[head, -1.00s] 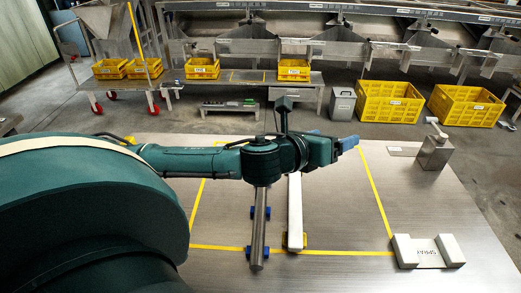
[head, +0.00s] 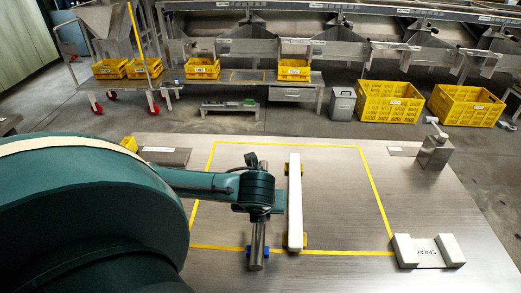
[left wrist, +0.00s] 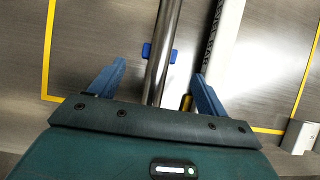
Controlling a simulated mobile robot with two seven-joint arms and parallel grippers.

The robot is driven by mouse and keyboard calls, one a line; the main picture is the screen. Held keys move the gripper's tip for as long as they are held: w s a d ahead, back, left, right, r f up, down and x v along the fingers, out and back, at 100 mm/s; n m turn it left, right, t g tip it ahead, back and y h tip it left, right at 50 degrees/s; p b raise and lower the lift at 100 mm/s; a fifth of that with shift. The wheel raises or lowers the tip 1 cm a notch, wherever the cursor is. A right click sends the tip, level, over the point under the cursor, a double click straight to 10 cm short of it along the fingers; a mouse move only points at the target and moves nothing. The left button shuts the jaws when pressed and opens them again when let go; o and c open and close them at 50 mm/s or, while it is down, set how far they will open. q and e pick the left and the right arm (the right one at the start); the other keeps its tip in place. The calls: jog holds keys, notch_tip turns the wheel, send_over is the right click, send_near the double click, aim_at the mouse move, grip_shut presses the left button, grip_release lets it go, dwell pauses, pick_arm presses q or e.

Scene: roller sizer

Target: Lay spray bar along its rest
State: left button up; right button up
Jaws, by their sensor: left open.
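A round steel bar (head: 258,243) with blue pieces (head: 250,252) at its sides lies lengthwise on the table; my arm hides its far part in the head view. A white bar (head: 295,205) with yellow pieces at its ends lies parallel on its right. In the left wrist view the white bar (left wrist: 223,55) carries dark lettering, too slanted to read surely. My left gripper (left wrist: 159,68) is open, its blue fingers on either side of the steel bar (left wrist: 165,45). Whether they touch it, I cannot tell. The right finger is close to the white bar. My right gripper is out of view.
Yellow tape (head: 375,195) outlines a work area on the metal table. The area right of the white bar is clear.

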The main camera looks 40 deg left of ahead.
pick_arm(q)
jog(key=shift+x, duration=3.15)
jog(key=shift+a+r, duration=0.1)
jog(key=shift+c, duration=0.3)
